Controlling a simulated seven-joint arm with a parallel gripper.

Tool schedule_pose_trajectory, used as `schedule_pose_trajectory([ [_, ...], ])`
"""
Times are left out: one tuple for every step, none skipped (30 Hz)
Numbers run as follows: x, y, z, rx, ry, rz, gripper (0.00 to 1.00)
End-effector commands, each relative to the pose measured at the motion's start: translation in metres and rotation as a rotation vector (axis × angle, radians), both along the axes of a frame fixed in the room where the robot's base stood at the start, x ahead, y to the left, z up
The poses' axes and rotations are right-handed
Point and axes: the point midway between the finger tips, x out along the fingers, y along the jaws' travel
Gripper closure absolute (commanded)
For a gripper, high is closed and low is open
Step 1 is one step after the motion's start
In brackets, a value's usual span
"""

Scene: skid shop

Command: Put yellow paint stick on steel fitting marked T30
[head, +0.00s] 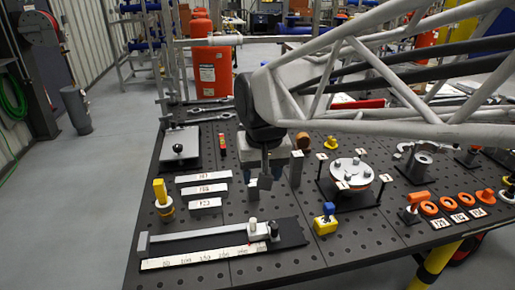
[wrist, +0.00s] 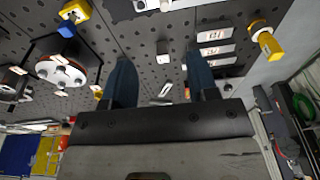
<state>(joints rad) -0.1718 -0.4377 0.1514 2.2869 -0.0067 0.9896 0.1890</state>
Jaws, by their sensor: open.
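A yellow stick (head: 160,191) stands upright in a round tan-and-white base at the left of the dark perforated table. It shows at the upper right in the wrist view (wrist: 268,44). My gripper (head: 262,178) hangs over the middle of the table, to the right of the stick and apart from it. In the wrist view its two blue-grey fingers (wrist: 160,75) are spread with nothing between them. Small grey blocks (head: 253,194) stand below and around the gripper. I cannot read a T30 mark on any fitting, so I cannot tell which one it is.
Three flat labelled bars (head: 204,190) lie between stick and gripper. A long ruler slide (head: 200,236) crosses the front. A yellow-and-blue block (head: 325,224), a round bolted flange (head: 352,172) and several orange rings (head: 430,208) stand to the right. My arm hides part of the back.

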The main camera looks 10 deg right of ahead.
Motion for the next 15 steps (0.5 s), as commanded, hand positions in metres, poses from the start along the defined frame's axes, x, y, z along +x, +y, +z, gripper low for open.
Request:
schedule_pose_trajectory([
  [-0.015, -0.013, -0.002, -0.001, -0.011, -0.005, 0.46],
  [-0.023, -0.019, -0.004, -0.002, -0.017, -0.007, 0.46],
  [-0.034, -0.027, -0.006, -0.005, -0.025, -0.006, 0.46],
  [-0.042, -0.032, -0.008, -0.006, -0.031, -0.009, 0.46],
  [-0.051, -0.037, -0.011, -0.008, -0.036, -0.008, 0.46],
  [-0.061, -0.044, -0.014, -0.010, -0.044, -0.010, 0.46],
  [-0.068, -0.048, -0.016, -0.012, -0.048, -0.010, 0.46],
  [-0.076, -0.053, -0.018, -0.015, -0.054, -0.009, 0.46],
  [-0.084, -0.057, -0.022, -0.016, -0.058, -0.011, 0.46],
  [-0.090, -0.061, -0.024, -0.018, -0.062, -0.011, 0.46],
  [-0.096, -0.063, -0.027, -0.021, -0.065, -0.011, 0.46],
  [-0.102, -0.067, -0.029, -0.023, -0.069, -0.011, 0.46],
  [-0.107, -0.069, -0.031, -0.024, -0.072, -0.011, 0.46],
  [-0.110, -0.070, -0.033, -0.025, -0.075, -0.011, 0.46],
  [-0.114, -0.072, -0.034, -0.027, -0.078, -0.011, 0.46],
])
